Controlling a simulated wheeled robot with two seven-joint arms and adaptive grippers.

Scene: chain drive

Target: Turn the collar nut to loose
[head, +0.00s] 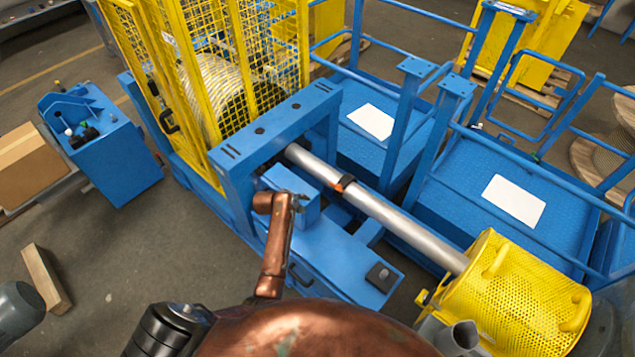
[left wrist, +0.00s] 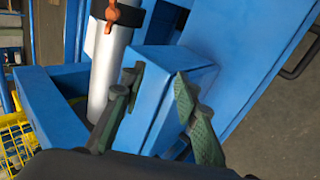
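The collar nut (head: 344,183) is a small orange-and-dark ring around the long silver shaft (head: 405,225). It also shows at the top of the left wrist view (left wrist: 113,14), with orange lugs sticking out. My left gripper (head: 291,193) is beside the shaft, to the left of the collar nut in the head view and apart from it. In the left wrist view its two dark green fingers (left wrist: 160,82) are spread, with a blue box (left wrist: 165,110) showing between and behind them. I cannot tell whether they touch it. My right gripper is not in view.
A blue frame (head: 275,120) with a yellow mesh cage (head: 180,50) stands on the left. A yellow perforated guard (head: 510,300) covers the shaft's right end. Blue rails and posts (head: 405,125) stand behind the shaft. A wooden block (head: 46,278) lies on the floor at left.

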